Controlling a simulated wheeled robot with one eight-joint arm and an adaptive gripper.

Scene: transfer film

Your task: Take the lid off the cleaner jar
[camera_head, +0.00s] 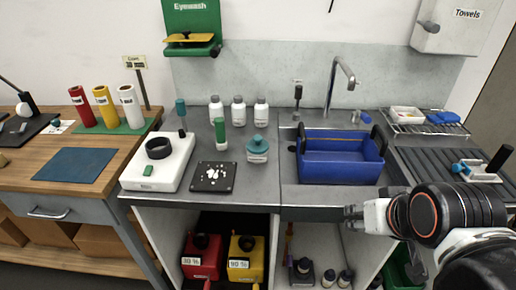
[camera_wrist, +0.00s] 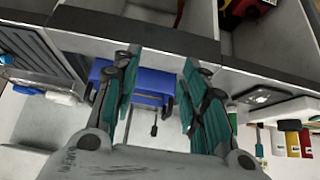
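A squat jar (camera_head: 257,155) with a label and a teal lid (camera_head: 258,142) stands on the grey counter, left of the blue basin. The lid sits on the jar. The label is too small to read, so I cannot be sure it is the cleaner jar. My gripper (camera_head: 372,215) is at the front right, in front of the counter and well apart from the jar. In the wrist view my gripper (camera_wrist: 160,65) has its two teal-padded fingers spread wide with nothing between them. I cannot make out the jar in the wrist view.
A blue basin (camera_head: 340,172) lies between my gripper and the jar. Several white bottles (camera_head: 238,110) stand behind the jar, with a green cylinder (camera_head: 221,134) and a black plate (camera_head: 213,188) to its left. A tap (camera_head: 336,85) rises behind the basin.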

